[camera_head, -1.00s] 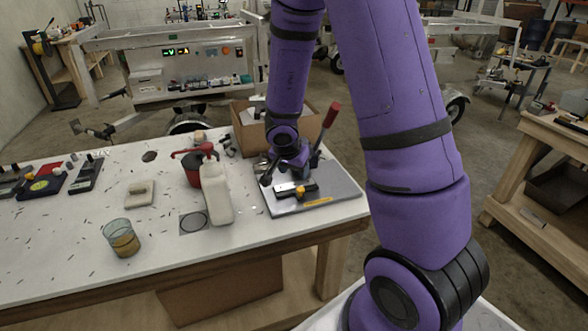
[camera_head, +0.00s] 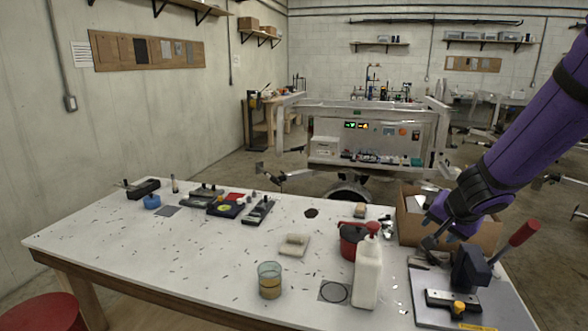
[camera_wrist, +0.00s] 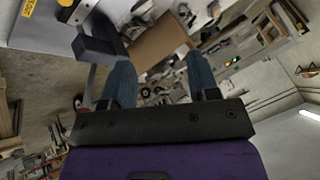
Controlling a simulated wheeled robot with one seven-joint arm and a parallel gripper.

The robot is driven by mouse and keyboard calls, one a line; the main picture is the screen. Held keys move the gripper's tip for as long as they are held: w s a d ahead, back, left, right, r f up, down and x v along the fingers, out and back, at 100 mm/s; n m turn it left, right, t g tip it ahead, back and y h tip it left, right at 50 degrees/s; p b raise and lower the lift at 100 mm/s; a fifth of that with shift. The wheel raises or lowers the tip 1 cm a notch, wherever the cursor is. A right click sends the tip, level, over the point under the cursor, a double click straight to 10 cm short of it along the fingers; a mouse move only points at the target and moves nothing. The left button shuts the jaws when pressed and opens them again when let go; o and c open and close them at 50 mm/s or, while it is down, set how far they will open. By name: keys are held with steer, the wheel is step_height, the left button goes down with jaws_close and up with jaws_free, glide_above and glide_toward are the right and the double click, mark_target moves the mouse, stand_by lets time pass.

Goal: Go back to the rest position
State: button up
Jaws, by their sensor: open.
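My purple arm reaches in from the right in the head view. My gripper (camera_head: 436,226) is above the right end of the white table (camera_head: 180,262), near a machine with a red-handled lever (camera_head: 470,268) on a grey plate. In the wrist view my gripper (camera_wrist: 163,80) shows two blue-grey fingers spread apart with nothing between them. It is open and empty. Its fingertips are small and partly dark in the head view.
A cardboard box (camera_head: 408,222) stands just behind my gripper. A white pump bottle (camera_head: 368,270), a dark red pot (camera_head: 349,240) and a glass with amber liquid (camera_head: 270,281) stand on the table. The table's front left is mostly clear.

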steer(key=s+a+r+n+y, duration=0.4)
steer(key=s+a+r+n, duration=0.25)
steer(key=s+r, duration=0.6)
steer(key=s+d+r+n+g+h, duration=0.1)
steer(key=s+h, duration=0.1)
steer(key=s, duration=0.5)
steer(key=s+d+r+n+g+h, duration=0.1)
steer(key=s+d+r, duration=0.1)
steer(key=s, duration=0.5)
steer(key=shift+r+h, duration=0.15)
steer(key=shift+h, duration=0.25)
steer(key=shift+s+d, duration=0.1)
steer(key=shift+d, duration=0.05)
